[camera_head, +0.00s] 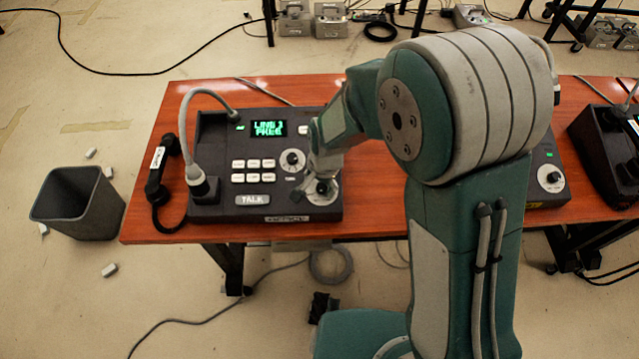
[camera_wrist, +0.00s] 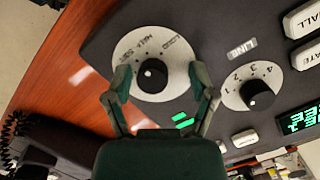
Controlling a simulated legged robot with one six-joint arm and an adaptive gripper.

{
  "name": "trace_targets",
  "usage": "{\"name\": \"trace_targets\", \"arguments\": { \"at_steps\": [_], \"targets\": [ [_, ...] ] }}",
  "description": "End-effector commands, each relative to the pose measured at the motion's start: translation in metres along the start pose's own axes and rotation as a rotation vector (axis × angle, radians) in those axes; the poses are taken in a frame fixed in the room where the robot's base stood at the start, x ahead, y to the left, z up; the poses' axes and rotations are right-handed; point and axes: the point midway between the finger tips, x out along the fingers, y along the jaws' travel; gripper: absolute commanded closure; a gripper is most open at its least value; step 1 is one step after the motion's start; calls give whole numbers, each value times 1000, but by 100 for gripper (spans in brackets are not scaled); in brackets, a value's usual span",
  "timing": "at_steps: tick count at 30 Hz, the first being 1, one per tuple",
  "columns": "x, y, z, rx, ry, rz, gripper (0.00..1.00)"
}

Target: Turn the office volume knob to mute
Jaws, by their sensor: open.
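The office paging phone (camera_head: 215,207) is a dark console on the orange desk, with a green screen reading "LINE 3 FREE" and an office label on its front edge. Its volume knob (camera_wrist: 152,76) is black on a round white dial (camera_wrist: 127,47) with words including LOUD and SOFT. A small white mark shows on the knob's upper left; its exact setting is hard to read. My gripper (camera_wrist: 160,70) is open, one finger to each side of the knob, with gaps visible. In the head view my gripper (camera_head: 322,175) is over the console's front right corner, partly covering the dial.
The line knob (camera_wrist: 257,95), numbered, sits close to the right finger; it also shows in the head view (camera_head: 292,160). A handset (camera_head: 158,175) and gooseneck microphone (camera_head: 202,186) are on the left. Another console (camera_head: 548,180) is to the right, partly behind my arm.

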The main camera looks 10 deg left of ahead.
Motion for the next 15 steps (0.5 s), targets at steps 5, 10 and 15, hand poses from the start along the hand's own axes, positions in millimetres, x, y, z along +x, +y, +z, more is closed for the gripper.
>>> {"name": "trace_targets", "arguments": {
  "at_steps": [5,10,15],
  "targets": [
    [-2,2,-1,1,0,-3,98],
    [-1,1,-1,1,1,-2,100],
    [-1,0,-1,0,1,-1,100]
  ]
}}
